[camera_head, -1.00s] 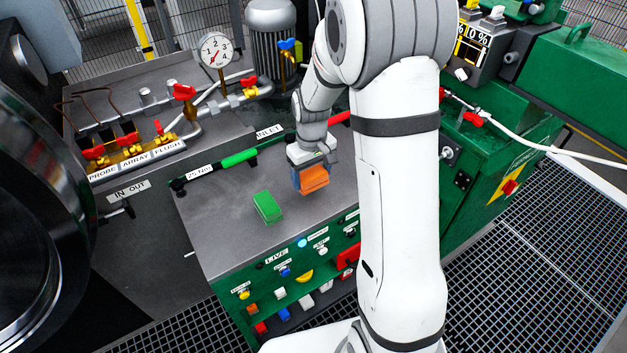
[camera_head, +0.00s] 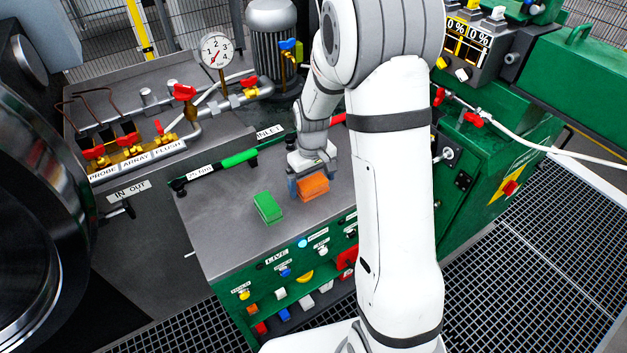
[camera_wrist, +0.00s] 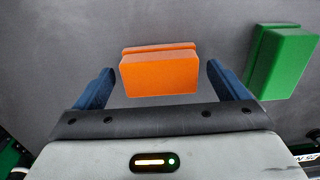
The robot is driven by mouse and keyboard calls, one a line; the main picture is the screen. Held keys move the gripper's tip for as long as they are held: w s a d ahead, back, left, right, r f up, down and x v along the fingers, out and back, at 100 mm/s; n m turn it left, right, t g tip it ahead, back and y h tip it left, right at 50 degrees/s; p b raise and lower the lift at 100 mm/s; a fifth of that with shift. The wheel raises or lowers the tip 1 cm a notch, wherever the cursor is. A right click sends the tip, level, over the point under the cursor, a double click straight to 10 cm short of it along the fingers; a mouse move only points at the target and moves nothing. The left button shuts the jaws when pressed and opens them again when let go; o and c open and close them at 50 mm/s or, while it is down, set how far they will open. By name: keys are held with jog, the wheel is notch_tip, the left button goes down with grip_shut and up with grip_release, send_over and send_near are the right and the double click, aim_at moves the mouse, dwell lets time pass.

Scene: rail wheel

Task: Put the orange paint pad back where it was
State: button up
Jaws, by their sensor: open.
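The orange paint pad (camera_head: 313,187) rests on the grey top of the green cabinet, to the right of a green pad (camera_head: 267,207). In the wrist view the orange pad (camera_wrist: 160,72) lies between and slightly beyond the two blue fingers, with a gap on each side. My gripper (camera_head: 309,190) is open, low over the cabinet top at the orange pad. In the wrist view the gripper (camera_wrist: 158,88) holds nothing. The green pad also shows in the wrist view (camera_wrist: 282,62), just right of the right finger.
The grey cabinet top (camera_head: 225,215) is clear around the pads. A green-handled torque wrench (camera_head: 238,159) lies along its back edge. A pressure gauge (camera_head: 215,49) and valves with red handles stand behind. Coloured knobs line the cabinet front (camera_head: 303,277).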

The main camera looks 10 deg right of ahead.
aim_at(312, 181)
notch_tip(312, 181, up, 11)
jog(key=s+r+m+t, duration=0.1)
jog(key=s+r, duration=0.2)
jog(key=s, duration=0.7)
jog(key=s+r+m+t, duration=0.1)
jog(key=s+r+m, duration=0.1)
jog(key=s, duration=0.9)
jog(key=shift+d+r+m+t, duration=0.2)
jog(key=shift+r+m+t, duration=0.1)
jog(key=shift+r, duration=0.55)
jog(key=shift+r, duration=0.1)
